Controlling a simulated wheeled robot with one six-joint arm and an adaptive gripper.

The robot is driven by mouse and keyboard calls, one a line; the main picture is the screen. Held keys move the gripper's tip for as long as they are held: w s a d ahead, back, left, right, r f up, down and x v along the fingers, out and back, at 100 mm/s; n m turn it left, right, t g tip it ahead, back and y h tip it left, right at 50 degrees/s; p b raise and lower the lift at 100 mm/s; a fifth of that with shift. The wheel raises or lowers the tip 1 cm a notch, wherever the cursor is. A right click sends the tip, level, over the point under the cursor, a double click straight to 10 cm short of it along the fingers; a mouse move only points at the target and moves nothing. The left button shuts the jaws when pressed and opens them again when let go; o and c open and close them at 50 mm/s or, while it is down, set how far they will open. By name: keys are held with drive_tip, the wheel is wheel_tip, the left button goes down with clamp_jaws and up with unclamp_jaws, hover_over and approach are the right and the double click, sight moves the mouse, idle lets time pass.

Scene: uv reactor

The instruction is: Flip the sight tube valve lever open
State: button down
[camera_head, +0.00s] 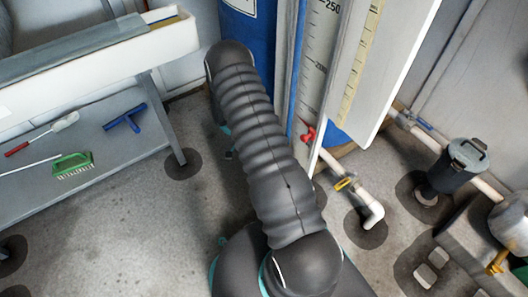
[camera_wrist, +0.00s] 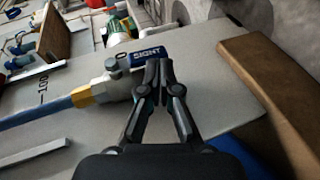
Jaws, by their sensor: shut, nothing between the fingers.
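In the wrist view, the sight tube valve lever (camera_wrist: 149,56) is a dark blue handle with white lettering. It sits on a grey metal valve body (camera_wrist: 112,87) with a brass-coloured fitting (camera_wrist: 82,97) and a blue tube (camera_wrist: 40,113) running left. My gripper (camera_wrist: 158,68) is shut and empty, with its fingertips together at the right part of the lever. I cannot tell whether the tips touch it. In the head view, my arm hides my gripper and the lever. The graduated sight scale (camera_head: 318,65) stands beyond the arm.
A grey lidded canister (camera_head: 455,172) stands further right. A bench shelf (camera_head: 105,160) with brushes is left. In the wrist view, a brown board (camera_wrist: 262,85) is right.

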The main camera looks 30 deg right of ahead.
drive_tip(key=shift+s+a+f, duration=0.15)
drive_tip(key=shift+a+f, duration=0.05)
drive_tip(key=shift+f, duration=0.05)
idle(0.7)
drive_tip(key=w+a+b, duration=0.1)
drive_tip(key=w+a, duration=0.2)
drive_tip(key=w, duration=1)
drive_tip(key=shift+w+a+r+b, duration=0.15)
drive_tip(key=shift+w+a+b, duration=0.05)
drive_tip(key=shift+a+b, duration=0.2)
drive_tip(key=shift+s, duration=0.1)
